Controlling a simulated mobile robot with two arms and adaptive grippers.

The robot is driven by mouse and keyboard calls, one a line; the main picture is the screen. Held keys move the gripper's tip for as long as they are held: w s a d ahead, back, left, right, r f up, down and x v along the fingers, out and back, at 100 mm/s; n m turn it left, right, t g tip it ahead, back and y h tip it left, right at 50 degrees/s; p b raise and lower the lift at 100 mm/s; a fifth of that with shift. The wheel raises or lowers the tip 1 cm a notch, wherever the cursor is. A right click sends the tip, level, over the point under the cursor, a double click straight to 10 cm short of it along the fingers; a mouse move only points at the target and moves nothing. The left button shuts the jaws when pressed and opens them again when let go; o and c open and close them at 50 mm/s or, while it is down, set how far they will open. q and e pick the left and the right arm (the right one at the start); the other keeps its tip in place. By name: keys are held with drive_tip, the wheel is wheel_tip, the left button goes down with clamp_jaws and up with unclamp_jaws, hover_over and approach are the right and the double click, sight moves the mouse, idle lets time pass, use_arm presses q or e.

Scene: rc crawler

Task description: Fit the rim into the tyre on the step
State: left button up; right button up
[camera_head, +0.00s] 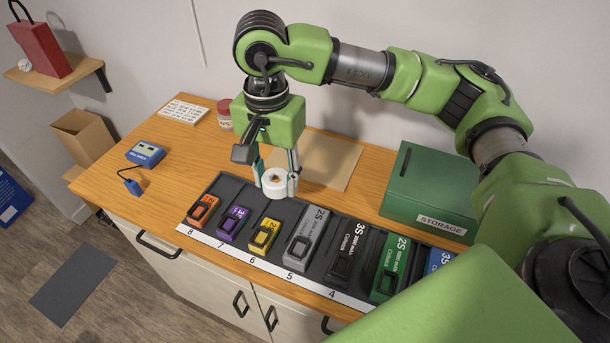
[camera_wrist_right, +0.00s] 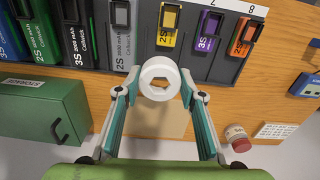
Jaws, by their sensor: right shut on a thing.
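My right gripper (camera_head: 278,182) is shut on a white ring-shaped rim (camera_head: 275,191), held between its two fingertips above the back edge of the battery tray. In the right wrist view the rim (camera_wrist_right: 157,64) sits between the fingers (camera_wrist_right: 158,80), its hole showing an angular outline. I cannot see the tyre or the step in either view. My left gripper is not in view.
A dark tray (camera_head: 222,187) with several coloured battery packs lies along the counter's front. A green STORAGE box (camera_head: 430,190) stands at the right. A tan board (camera_head: 325,160), red-lidded jar (camera_head: 224,115), blue device (camera_head: 146,154) and white keypad-like panel (camera_head: 183,112) are behind or left. Bare wood (camera_head: 185,155) lies left of the tray.

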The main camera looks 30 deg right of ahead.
drive_tip(key=w+d+f+p, duration=0.2)
drive_tip(key=d, duration=0.3)
hover_over(309, 195)
drive_tip(key=f, duration=0.3)
drive_tip(key=a+f+p, duration=0.1)
drive_tip(key=shift+s+f, duration=0.15)
drive_tip(key=shift+f, duration=0.25)
drive_tip(key=shift+d+f, duration=0.15)
drive_tip(key=shift+f, duration=0.1)
drive_tip(key=f+p, duration=0.2)
drive_tip(key=f, duration=0.1)
drive_tip(key=shift+d, duration=0.4)
drive_tip(key=shift+w+f, duration=0.2)
drive_tip(key=shift+f, duration=0.4)
drive_tip(key=o, duration=0.9)
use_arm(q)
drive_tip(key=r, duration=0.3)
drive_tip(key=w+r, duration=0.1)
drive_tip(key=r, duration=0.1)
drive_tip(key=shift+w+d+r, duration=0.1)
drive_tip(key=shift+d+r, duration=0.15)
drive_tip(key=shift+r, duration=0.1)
use_arm(e)
drive_tip(key=shift+r, duration=0.15)
